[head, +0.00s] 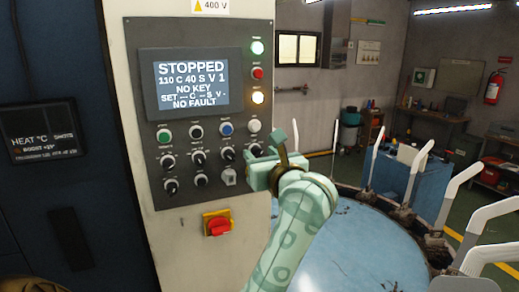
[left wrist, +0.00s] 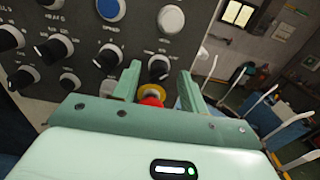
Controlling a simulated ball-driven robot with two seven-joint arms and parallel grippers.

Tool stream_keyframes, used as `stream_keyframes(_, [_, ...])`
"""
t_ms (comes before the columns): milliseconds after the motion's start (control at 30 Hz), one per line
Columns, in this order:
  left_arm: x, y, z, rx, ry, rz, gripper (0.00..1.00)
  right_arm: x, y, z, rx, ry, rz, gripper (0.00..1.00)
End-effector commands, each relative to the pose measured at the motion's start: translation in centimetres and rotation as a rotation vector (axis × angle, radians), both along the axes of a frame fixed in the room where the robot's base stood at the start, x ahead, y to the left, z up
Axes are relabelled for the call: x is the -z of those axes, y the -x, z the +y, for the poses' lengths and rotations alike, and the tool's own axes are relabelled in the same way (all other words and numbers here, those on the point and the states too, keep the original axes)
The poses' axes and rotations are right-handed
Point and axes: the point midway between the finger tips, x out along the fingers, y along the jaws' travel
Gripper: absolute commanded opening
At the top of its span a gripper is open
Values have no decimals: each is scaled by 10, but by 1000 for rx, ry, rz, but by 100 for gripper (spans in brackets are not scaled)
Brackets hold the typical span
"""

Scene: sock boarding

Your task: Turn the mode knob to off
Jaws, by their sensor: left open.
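Several black rotary knobs sit on the dark control panel (head: 185,213); their labels are too small to read, so I cannot tell by name which is the mode knob. The knob at the right end of the upper knob row (head: 256,150), below a white button (head: 253,125), also shows in the left wrist view (left wrist: 158,67). There it appears between the fingertips of my left gripper (left wrist: 159,74), which is open. I cannot tell whether they touch it. In the head view my left gripper (head: 277,160) is at the panel's right edge. My right gripper is not in view.
A red button with a yellow collar (left wrist: 152,94) lies between the left fingers, below that knob. The screen (head: 190,82) reads STOPPED, NO KEY, NO FAULT. A red and yellow switch (head: 217,223) is below the panel. A round blue table (head: 350,250) with upright white forms (head: 450,200) stands right.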

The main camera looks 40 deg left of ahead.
Motion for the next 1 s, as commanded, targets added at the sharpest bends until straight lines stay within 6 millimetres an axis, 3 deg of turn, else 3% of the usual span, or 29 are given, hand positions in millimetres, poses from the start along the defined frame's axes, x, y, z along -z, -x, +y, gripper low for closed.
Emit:
stream_keyframes(333, [0, 0, 1, 1, 0, 1, 40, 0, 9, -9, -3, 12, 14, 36])
stream_keyframes(467, [0, 0, 1, 1, 0, 1, 4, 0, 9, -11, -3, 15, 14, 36])
stream_keyframes(500, [0, 0, 1, 1, 0, 1, 0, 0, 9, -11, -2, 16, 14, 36])
stream_keyframes(767, [2, 0, 1, 0, 8, -13, 0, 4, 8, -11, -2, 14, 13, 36])
stream_keyframes(1000, [5, 0, 2, 0, 57, -105, 0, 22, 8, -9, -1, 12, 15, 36])
